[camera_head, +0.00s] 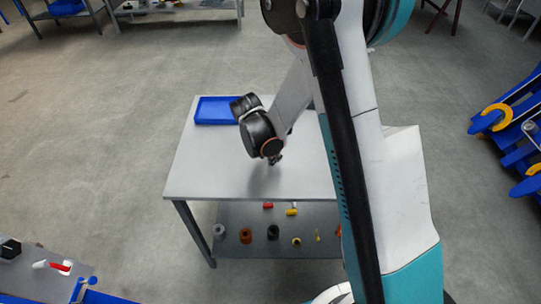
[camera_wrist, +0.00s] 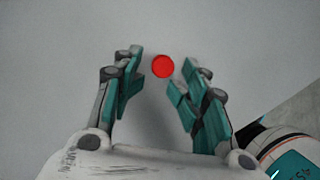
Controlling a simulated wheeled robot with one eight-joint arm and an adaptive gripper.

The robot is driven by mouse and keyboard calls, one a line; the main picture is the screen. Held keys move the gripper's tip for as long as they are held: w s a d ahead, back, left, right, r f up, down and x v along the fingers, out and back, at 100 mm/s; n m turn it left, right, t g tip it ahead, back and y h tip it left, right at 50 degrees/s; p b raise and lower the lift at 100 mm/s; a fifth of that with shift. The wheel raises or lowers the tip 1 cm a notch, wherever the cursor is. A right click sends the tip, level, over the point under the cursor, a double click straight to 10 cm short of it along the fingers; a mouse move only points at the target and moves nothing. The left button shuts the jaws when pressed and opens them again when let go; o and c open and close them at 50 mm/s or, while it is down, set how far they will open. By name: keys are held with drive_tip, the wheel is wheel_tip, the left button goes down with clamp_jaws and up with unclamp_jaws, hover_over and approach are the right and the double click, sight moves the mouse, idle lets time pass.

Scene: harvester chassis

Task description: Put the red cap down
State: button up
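The red cap (camera_wrist: 163,66) is a small round disc in the wrist view, just beyond and between the fingertips, against the grey tabletop (camera_head: 215,176). My gripper (camera_wrist: 160,76) is open, with teal-padded fingers on both sides of the cap and a small gap visible on each side. The cap looks to be lying on the tabletop, though its exact height is hard to tell. In the head view my gripper (camera_head: 275,159) points down over the middle of the table; the cap is hidden there.
A blue tray (camera_head: 216,111) sits at the table's back left corner. The lower shelf (camera_head: 262,218) holds several small parts. Bare tabletop lies left of and in front of my gripper. Another bench (camera_head: 30,275) is at the bottom left, and blue machinery (camera_head: 515,140) stands at right.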

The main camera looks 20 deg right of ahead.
drive_tip(key=s+r+m+t+y+p, duration=0.15)
drive_tip(key=s+r+m, duration=0.35)
drive_tip(key=r, duration=0.7)
drive_tip(key=s+r+m+t+p, duration=0.15)
drive_tip(key=s+r+m, duration=0.35)
drive_tip(key=r, duration=0.7)
drive_tip(key=s+d+r+m+t+y, duration=0.1)
drive_tip(key=s+r+m, duration=0.4)
drive_tip(key=s+m, duration=0.8)
drive_tip(key=shift+t+y, duration=0.35)
drive_tip(key=shift+t, duration=0.45)
